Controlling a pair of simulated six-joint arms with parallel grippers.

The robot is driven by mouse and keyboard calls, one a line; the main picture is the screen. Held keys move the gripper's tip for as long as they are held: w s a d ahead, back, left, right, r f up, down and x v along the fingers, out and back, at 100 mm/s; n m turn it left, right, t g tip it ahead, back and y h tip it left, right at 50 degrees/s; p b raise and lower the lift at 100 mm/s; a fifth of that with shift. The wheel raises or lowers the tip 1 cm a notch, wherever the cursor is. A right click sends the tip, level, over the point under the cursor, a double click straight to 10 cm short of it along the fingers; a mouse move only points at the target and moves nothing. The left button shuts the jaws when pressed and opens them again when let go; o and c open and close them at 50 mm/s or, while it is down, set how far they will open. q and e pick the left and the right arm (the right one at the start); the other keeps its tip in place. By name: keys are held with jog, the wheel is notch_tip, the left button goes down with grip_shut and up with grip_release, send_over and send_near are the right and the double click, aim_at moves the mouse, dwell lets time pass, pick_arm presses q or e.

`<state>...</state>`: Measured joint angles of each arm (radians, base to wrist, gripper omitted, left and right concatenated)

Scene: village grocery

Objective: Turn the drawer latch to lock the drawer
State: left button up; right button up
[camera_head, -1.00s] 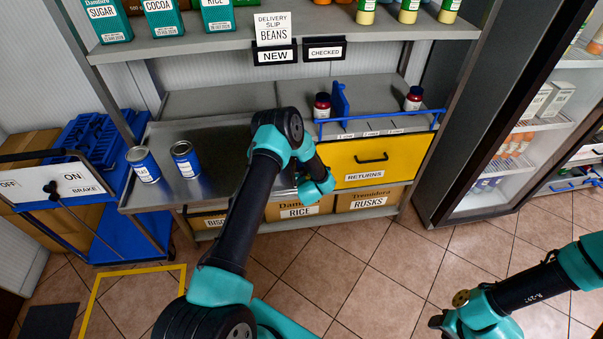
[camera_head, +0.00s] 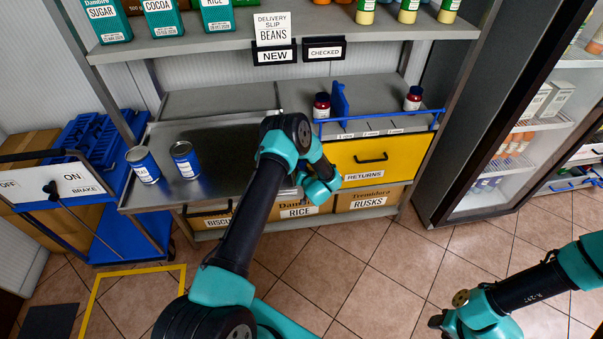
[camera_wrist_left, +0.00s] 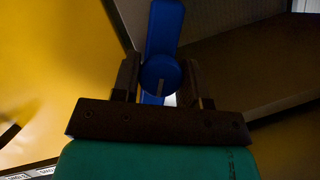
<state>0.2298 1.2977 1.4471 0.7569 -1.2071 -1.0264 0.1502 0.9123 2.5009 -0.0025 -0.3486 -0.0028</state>
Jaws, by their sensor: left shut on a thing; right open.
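The yellow drawer (camera_head: 365,157), labelled RETURNS with a black handle (camera_head: 371,158), looks shut under the shelf. Its yellow front also fills the left of the left wrist view (camera_wrist_left: 50,65). The blue latch (camera_wrist_left: 164,30), with a round hub and a flat lever, sits at the drawer's side edge in that view. My left gripper (camera_wrist_left: 162,80) is shut on the latch, its dark fingers on both sides of the hub. In the head view my left arm hides the latch and the fingertips. My right gripper (camera_head: 440,322) is open and empty, low at the right over the floor.
Two blue cans (camera_head: 143,164) stand on the metal tray (camera_head: 222,150). Dark red jars (camera_head: 321,106) stand on the shelf above the drawer, behind a blue rail (camera_head: 380,118). Cartons (camera_head: 368,198) sit below the drawer. A glass-door fridge (camera_head: 500,150) stands at the right.

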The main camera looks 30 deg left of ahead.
pick_arm(q)
jog(key=m+y, duration=0.1)
jog(key=m, duration=0.1)
jog(key=m+y, duration=0.1)
jog(key=m, duration=0.1)
jog(key=shift+d+f+m+g+y, duration=0.1)
jog(key=shift+m+g+y, duration=0.2)
jog(key=shift+m+y, duration=0.1)
jog(key=m+y, duration=0.2)
jog(key=m, duration=0.2)
jog(key=shift+w+m, duration=0.1)
jog(key=shift+m, duration=0.3)
jog(key=o, duration=0.9)
jog(key=v, duration=1.7)
jog(key=shift+f, duration=0.4)
